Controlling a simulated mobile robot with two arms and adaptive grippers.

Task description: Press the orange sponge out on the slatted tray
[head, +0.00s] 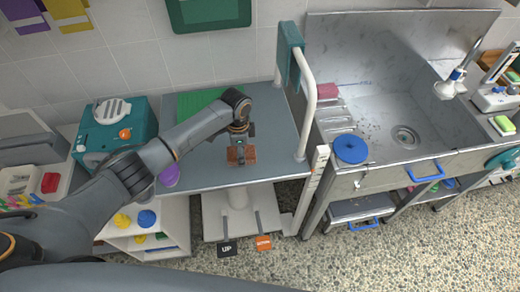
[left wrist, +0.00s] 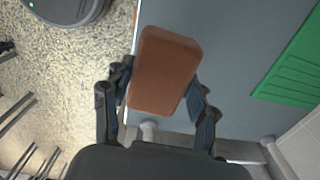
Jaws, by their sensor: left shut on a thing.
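My left gripper (head: 241,143) is shut on the orange-brown sponge (head: 241,156), above the front part of the grey table (head: 277,165). In the left wrist view the sponge (left wrist: 163,72) sits between the two fingers (left wrist: 158,108), a plain rounded block. The gap between sponge and tabletop is hard to judge. A slatted metal surface (head: 336,120) lies at the left side of the sink, with a pink block (head: 327,91) at its back end; it seems to be the slatted tray. My right gripper is not in view.
A white rail (head: 309,105) with a teal cloth (head: 289,50) stands between table and sink. A blue round lid (head: 351,149) lies at the sink's front left. A green ribbed mat (head: 190,103) lies at the table's back. A purple item (head: 169,175) is at its left.

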